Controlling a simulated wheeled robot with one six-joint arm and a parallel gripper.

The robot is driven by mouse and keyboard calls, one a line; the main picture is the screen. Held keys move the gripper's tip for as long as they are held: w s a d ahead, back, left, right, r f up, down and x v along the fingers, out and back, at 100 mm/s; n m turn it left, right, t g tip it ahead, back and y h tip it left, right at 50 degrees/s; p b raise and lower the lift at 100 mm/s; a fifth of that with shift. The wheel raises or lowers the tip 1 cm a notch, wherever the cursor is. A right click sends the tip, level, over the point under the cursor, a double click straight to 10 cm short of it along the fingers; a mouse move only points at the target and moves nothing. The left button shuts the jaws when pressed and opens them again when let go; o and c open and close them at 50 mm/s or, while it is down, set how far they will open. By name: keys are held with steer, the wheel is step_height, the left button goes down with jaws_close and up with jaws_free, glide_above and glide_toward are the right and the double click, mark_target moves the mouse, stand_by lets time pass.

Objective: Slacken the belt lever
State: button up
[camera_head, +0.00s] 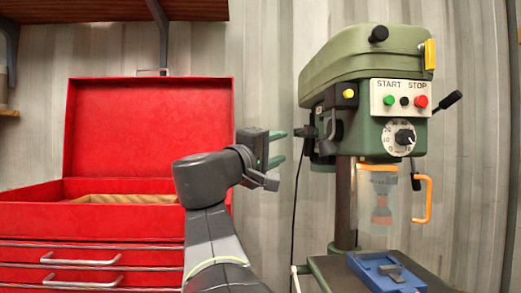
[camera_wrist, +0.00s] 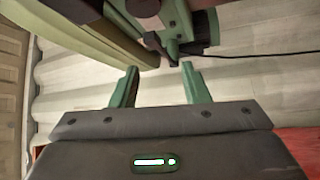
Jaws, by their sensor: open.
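The green drill press (camera_head: 345,75) stands at the right in the head view. A small black lever (camera_head: 308,132), which looks like the belt lever, sticks out from the left side of its head. My gripper (camera_head: 283,147) is left of this lever, with its two green fingers pointing right towards it. The fingers are open and empty. In the wrist view, the dark lever (camera_wrist: 160,44) lies just beyond and between the fingertips of my gripper (camera_wrist: 159,70). I see a gap between fingertips and lever; whether they touch it cannot be told.
A red tool chest (camera_head: 150,130) with its lid up stands at the left. The press has a START/STOP panel (camera_head: 402,86), a dial (camera_head: 398,138) and an orange-framed clear guard (camera_head: 378,195). A blue vise (camera_head: 385,272) sits below. A black cable (camera_head: 295,215) hangs left of the column.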

steer(key=shift+a, duration=0.1)
steer(key=b+v, duration=0.2)
steer(key=v, duration=1.1)
steer(key=shift+s+a, duration=0.2)
steer(key=shift+s, duration=0.05)
steer(key=shift+c, duration=0.2)
